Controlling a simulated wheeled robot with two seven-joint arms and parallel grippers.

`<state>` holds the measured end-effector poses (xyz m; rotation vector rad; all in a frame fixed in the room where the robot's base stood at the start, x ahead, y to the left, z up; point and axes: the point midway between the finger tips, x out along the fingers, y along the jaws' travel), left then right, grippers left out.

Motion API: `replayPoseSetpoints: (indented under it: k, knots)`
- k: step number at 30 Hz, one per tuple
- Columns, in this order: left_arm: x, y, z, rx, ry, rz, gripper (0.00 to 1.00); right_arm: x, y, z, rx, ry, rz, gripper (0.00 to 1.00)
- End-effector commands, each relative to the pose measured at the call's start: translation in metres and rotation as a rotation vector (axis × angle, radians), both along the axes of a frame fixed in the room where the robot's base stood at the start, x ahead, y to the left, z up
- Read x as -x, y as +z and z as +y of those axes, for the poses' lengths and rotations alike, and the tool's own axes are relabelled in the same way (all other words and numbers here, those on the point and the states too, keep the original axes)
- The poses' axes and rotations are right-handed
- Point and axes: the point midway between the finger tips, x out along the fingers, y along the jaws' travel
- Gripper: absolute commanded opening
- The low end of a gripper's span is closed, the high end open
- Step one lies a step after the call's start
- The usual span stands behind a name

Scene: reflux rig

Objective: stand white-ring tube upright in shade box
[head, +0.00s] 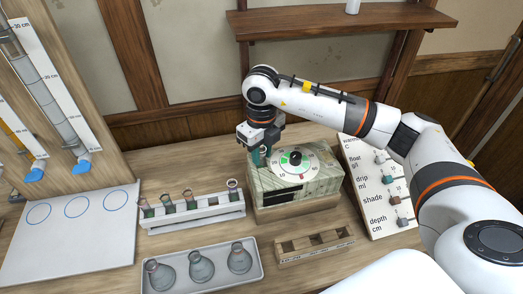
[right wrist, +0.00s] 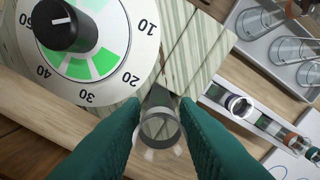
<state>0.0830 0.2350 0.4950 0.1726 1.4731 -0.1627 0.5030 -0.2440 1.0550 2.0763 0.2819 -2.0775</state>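My right gripper (head: 262,154) is at the left back corner of the striped box with the dial. Its green fingers (right wrist: 160,125) are closed around a clear glass tube (right wrist: 158,130); I cannot tell the colour of any ring on it. Which thing is the shade box is unclear: the striped box (head: 264,180) has a dark front slot, and a low wooden holder (head: 284,258) has several openings. My left gripper is not in view.
A grey tray (head: 220,282) with three flasks is in front. A labelled board (head: 375,190) stands at right, a white sheet with blue circles (head: 80,250) at left.

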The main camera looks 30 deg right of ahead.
Motion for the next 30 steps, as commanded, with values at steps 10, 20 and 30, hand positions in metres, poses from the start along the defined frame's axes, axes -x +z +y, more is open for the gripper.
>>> replayPoseSetpoints:
  k: [10, 20, 30]
  knots:
    - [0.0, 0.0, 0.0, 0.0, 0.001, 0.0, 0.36, 0.0, 0.0, 0.0, 0.0, 0.0, 0.0, 0.44]
    - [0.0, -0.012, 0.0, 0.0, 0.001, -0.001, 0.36, -0.002, 0.041, 0.001, -0.002, 0.001, -0.008, 0.44]
    - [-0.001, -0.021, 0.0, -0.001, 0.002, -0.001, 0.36, -0.001, 0.107, 0.0, 0.0, -0.001, -0.003, 0.44]
